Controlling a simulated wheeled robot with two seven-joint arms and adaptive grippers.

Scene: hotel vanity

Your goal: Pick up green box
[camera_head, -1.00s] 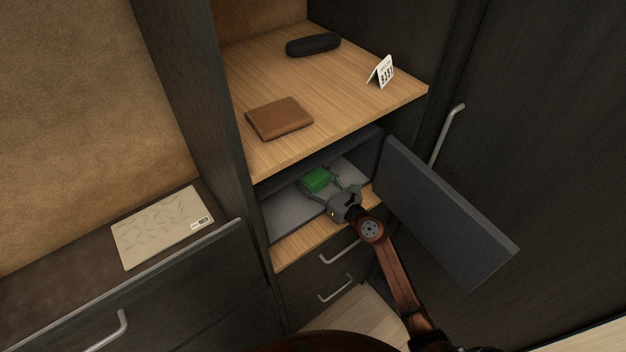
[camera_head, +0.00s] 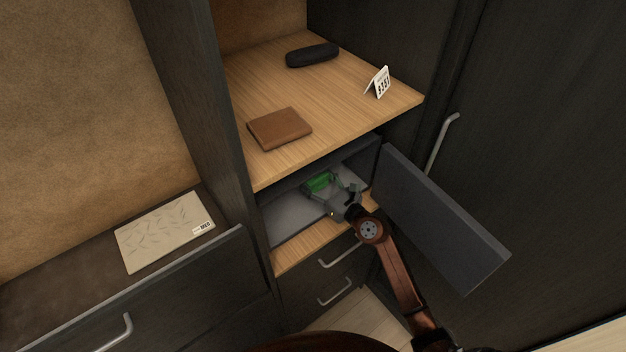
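The green box (camera_head: 319,182) lies inside the open grey compartment under the wooden shelf. My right gripper (camera_head: 329,186) reaches into this compartment from the front right. Its fingers are spread, with the box at or between their tips. I cannot tell whether either finger touches the box. The lower near part of the box is partly hidden by the gripper. My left gripper is not in view.
The compartment's door (camera_head: 442,218) stands open to the right of my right arm. Above, the wooden shelf (camera_head: 345,105) holds a brown wallet (camera_head: 280,128), a black case (camera_head: 312,55) and a small sign (camera_head: 379,83). A patterned booklet (camera_head: 165,230) lies at left.

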